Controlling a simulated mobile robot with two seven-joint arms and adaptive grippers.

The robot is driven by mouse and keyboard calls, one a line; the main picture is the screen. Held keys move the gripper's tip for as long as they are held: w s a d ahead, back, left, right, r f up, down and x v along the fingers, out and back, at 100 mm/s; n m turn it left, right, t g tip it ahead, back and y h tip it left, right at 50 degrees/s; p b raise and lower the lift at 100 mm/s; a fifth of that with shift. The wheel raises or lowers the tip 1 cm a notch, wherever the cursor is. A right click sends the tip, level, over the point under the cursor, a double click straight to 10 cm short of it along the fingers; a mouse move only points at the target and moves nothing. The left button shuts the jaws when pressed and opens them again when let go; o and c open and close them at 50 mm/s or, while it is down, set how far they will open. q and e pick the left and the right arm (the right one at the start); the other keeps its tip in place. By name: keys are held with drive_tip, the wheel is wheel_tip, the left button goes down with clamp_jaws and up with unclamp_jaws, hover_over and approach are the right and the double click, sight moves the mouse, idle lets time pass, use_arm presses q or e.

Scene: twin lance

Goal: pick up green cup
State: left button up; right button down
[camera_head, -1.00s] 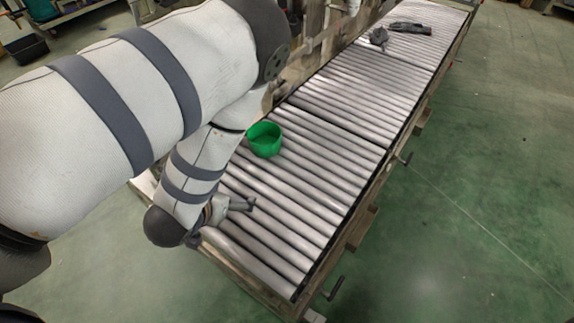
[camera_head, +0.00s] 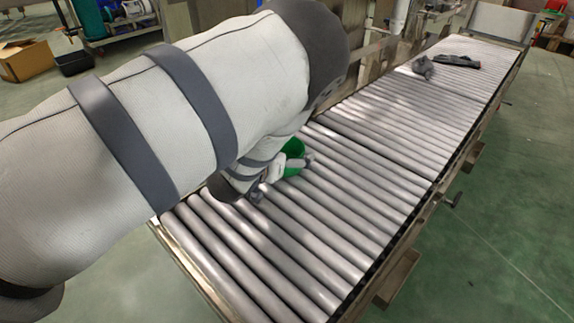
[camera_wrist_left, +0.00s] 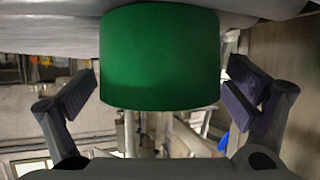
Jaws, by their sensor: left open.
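The green cup (camera_head: 293,149) stands on the roller conveyor and is partly hidden behind my left arm and gripper in the head view. My left gripper (camera_head: 290,171) is at the cup, low over the rollers. In the left wrist view the green cup (camera_wrist_left: 160,58) fills the upper middle, between the two spread fingers of my left gripper (camera_wrist_left: 163,92). A gap shows between each finger and the cup's sides, so the gripper is open. My right gripper is not in view.
The roller conveyor (camera_head: 345,205) runs from the front to the back right. Dark grey items (camera_head: 455,62) lie far along it. A cardboard box (camera_head: 27,60) stands on the floor at the far left. Green floor (camera_head: 500,230) is free on the right.

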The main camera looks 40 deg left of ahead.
use_arm(q)
drive_tip(key=shift+r, duration=0.1)
drive_tip(key=c, duration=1.2)
drive_tip(key=shift+c, duration=0.2)
